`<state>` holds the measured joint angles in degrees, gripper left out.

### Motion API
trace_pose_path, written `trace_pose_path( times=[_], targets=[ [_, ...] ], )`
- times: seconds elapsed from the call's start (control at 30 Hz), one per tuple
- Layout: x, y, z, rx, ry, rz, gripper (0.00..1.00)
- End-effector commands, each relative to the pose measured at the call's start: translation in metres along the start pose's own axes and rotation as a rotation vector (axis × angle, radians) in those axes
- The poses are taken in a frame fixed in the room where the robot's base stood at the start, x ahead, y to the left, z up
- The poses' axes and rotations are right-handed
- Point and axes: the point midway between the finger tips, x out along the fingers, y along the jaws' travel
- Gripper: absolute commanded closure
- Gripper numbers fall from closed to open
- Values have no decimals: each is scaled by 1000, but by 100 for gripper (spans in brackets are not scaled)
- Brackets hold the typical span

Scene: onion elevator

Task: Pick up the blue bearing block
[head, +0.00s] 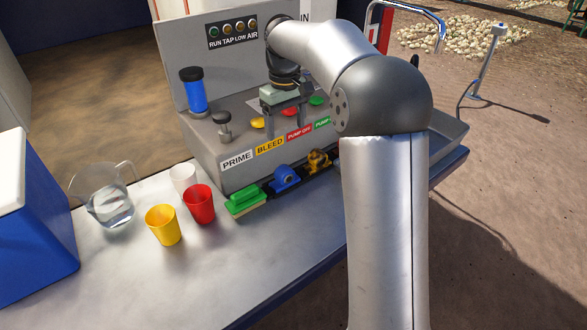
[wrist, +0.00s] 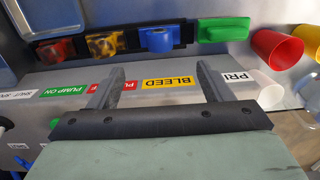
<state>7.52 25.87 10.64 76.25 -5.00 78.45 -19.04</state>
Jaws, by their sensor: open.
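The blue bearing block (head: 284,179) sits on a black strip at the front foot of the grey panel unit, between a green brush-like block (head: 244,201) and a yellow-brown part (head: 318,160). In the wrist view the blue bearing block (wrist: 160,39) lies beyond the fingertips, roughly in line with the gap between them. My gripper (head: 289,126) is open and empty. It hangs over the panel unit's top, behind and above the block. Its two spread fingers also show in the wrist view, with the gripper opening (wrist: 159,70) between them.
A red part (wrist: 55,50) sits at the strip's far end. Red (head: 199,205), yellow (head: 164,226) and white (head: 183,179) cups and a water jug (head: 104,195) stand left of the strip. The bench front (head: 270,255) is clear.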

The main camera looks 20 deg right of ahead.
Motion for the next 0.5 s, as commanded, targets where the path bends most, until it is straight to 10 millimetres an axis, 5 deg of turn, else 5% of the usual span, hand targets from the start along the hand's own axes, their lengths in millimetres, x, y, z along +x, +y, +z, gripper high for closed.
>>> trace_pose_path(
  times=[0.17,0.5],
  targets=[
    [11,6,-10,-12,1,-5,27],
    [82,5,-10,-11,-1,-7,27]
  ],
)
